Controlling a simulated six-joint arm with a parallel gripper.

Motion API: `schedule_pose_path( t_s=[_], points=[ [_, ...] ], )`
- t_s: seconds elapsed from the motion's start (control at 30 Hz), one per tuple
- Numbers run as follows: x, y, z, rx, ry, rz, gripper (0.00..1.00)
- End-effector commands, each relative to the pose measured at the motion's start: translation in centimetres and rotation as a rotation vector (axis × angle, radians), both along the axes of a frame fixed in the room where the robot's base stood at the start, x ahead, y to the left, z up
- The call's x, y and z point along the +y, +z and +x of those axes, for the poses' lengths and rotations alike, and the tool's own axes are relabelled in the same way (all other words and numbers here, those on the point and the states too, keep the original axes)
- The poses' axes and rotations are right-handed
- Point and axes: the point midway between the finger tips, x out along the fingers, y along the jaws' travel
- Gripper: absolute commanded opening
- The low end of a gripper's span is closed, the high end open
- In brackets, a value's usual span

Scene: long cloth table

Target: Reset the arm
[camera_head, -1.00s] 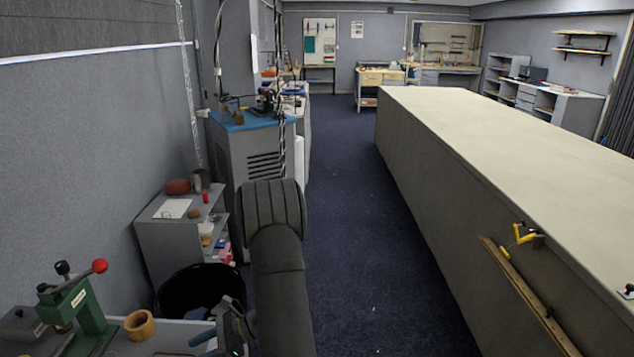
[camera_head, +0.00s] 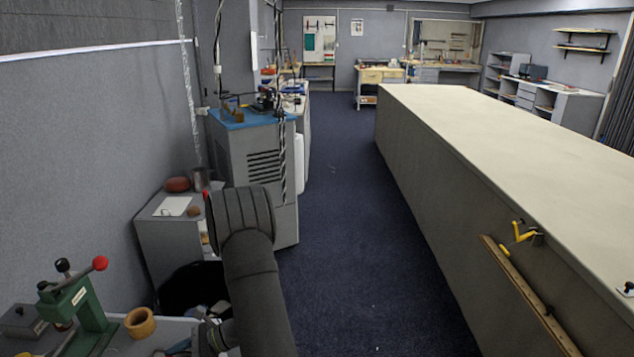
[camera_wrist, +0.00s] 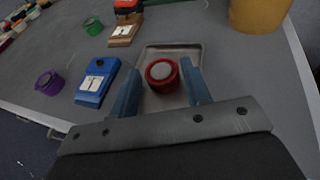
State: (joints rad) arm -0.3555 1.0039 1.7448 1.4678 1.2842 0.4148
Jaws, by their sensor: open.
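My gripper (camera_wrist: 160,90) is open in the wrist view, its two blue fingers apart with nothing gripped. Beyond and between the fingertips, a red round piece with a grey centre (camera_wrist: 162,74) sits in a shallow metal tray (camera_wrist: 187,50). I cannot tell how far above it the fingers are. In the head view my dark arm stands at the lower middle-left, bent at the elbow. The gripper's fingers are largely hidden there, low by the grey bench.
Near the fingers in the wrist view are a blue block with a white label (camera_wrist: 97,82), a purple ring (camera_wrist: 49,83), a green ring (camera_wrist: 93,26) and a yellow cylinder (camera_wrist: 258,12). A green press (camera_head: 82,318) stands on the bench. A long pale-topped table (camera_head: 500,135) lies right.

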Motion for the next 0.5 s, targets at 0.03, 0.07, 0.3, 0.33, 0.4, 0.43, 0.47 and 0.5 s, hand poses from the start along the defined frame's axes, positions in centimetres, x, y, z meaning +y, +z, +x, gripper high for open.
schedule_pose_path(
  t_s=[0.03,0.07,0.3,0.33,0.4,0.43,0.47,0.5],
  points=[
    [-0.2,1.3,0.3,-0.008,-0.004,0.004,0.44],
    [-0.2,1.7,0.3,-0.007,-0.004,0.005,0.44],
    [-1.3,5.1,0.6,-0.005,-0.008,0.005,0.44],
    [-1.8,5.4,0.7,-0.005,-0.007,0.004,0.44],
    [-3.0,6.1,0.9,-0.006,-0.008,0.004,0.44],
    [-3.6,6.5,1.0,-0.005,-0.007,0.004,0.44],
    [-4.1,6.7,1.1,-0.005,-0.007,0.005,0.44],
    [-4.7,7.2,1.2,-0.005,-0.007,0.004,0.44]
  ],
)
